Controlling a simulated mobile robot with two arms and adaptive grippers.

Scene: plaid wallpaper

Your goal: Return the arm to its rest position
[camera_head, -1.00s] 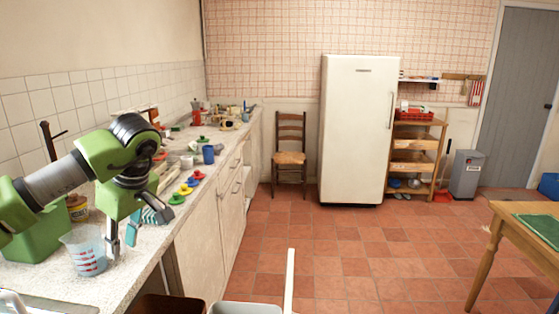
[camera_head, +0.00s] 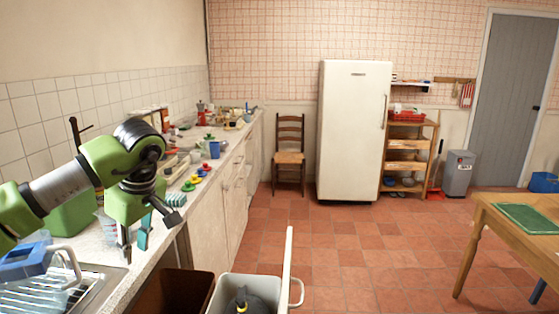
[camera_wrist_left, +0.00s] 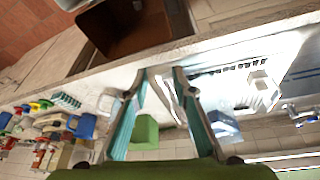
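My left arm is green, grey and black and reaches in from the left in the head view. It is bent at the elbow, and its left gripper (camera_head: 134,250) points down near the front edge of the worktop. In the left wrist view the gripper (camera_wrist_left: 159,72) has its two teal fingers well apart with nothing held between them. The worktop (camera_wrist_left: 125,80) and a green box (camera_wrist_left: 145,130) show beyond the fingers. My right arm and gripper are not in view.
A sink rack with a blue item (camera_head: 25,262) is at lower left. A clear jug (camera_head: 107,230) is partly hidden behind the arm. A brown bin (camera_head: 170,292) and a pale bin (camera_head: 222,290) stand below the worktop. The tiled floor (camera_head: 350,235) is clear towards the fridge (camera_head: 352,130).

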